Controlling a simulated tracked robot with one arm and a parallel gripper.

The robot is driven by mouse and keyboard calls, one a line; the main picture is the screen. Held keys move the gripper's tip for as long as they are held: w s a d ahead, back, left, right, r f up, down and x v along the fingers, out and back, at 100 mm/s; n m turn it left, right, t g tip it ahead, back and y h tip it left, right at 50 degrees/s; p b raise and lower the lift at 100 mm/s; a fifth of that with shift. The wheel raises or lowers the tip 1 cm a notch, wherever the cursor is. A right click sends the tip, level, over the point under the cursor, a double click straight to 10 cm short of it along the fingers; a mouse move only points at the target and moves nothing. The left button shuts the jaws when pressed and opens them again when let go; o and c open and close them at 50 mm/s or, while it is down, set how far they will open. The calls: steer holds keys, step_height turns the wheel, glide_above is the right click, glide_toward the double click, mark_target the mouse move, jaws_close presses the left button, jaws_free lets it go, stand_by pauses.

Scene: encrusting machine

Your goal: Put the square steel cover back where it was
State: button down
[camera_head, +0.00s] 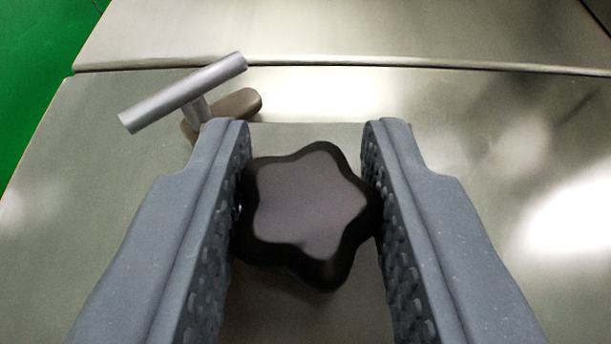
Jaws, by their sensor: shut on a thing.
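My gripper (308,205) is in the middle of the head camera view, its two grey ridged fingers shut on a black star-shaped knob (310,200). The knob has a flat greyish top and sits between the fingers, touching both. Below and around the knob is a smooth steel surface (90,190). I cannot tell whether this surface is the square steel cover or the machine's panel. What the knob is fixed to is hidden under it and by the fingers.
A T-shaped metal handle (183,93) with a brownish base (238,103) stands just beyond the left finger. A seam crosses the steel behind it, with another steel panel (330,30) beyond. Green floor (35,60) shows at the upper left.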

steer(key=shift+f, duration=0.25)
